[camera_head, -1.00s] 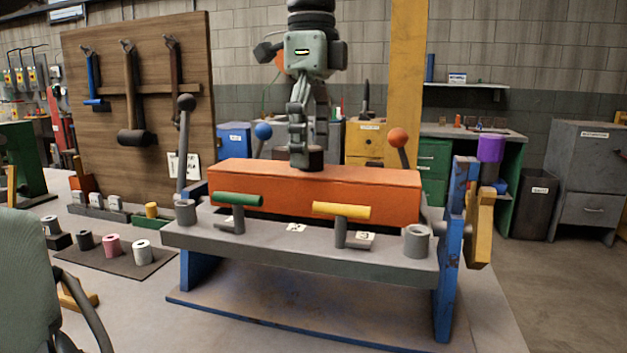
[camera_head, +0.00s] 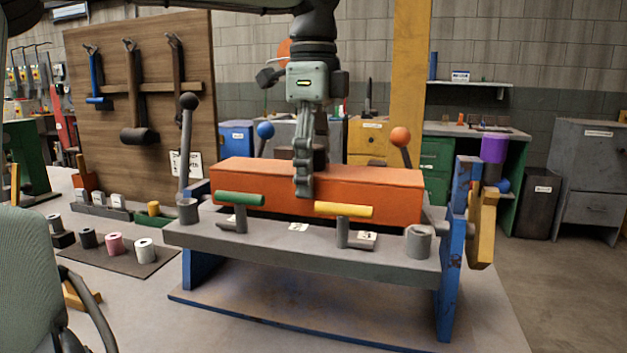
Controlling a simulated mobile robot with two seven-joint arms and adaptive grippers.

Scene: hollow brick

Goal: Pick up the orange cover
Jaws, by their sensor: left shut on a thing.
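The orange cover (camera_head: 375,190) is a long box shape resting on the grey bench-like stand, with a dark round knob (camera_head: 320,157) on its top. My left gripper (camera_head: 303,188) comes down from above at the middle of the cover. Its fingers are shut on the cover at the knob, and the near finger hangs in front of the cover's front face. The fingers hide part of the knob, and the far finger is hidden. The cover sits level on the stand. My right gripper is out of view.
The grey stand (camera_head: 285,242) carries a green-handled lever (camera_head: 240,199) and a yellow-handled lever (camera_head: 343,209) before the cover. Ball-topped levers, blue (camera_head: 265,131) and orange (camera_head: 401,137), stand behind it. A tall dark lever (camera_head: 187,140) rises at left.

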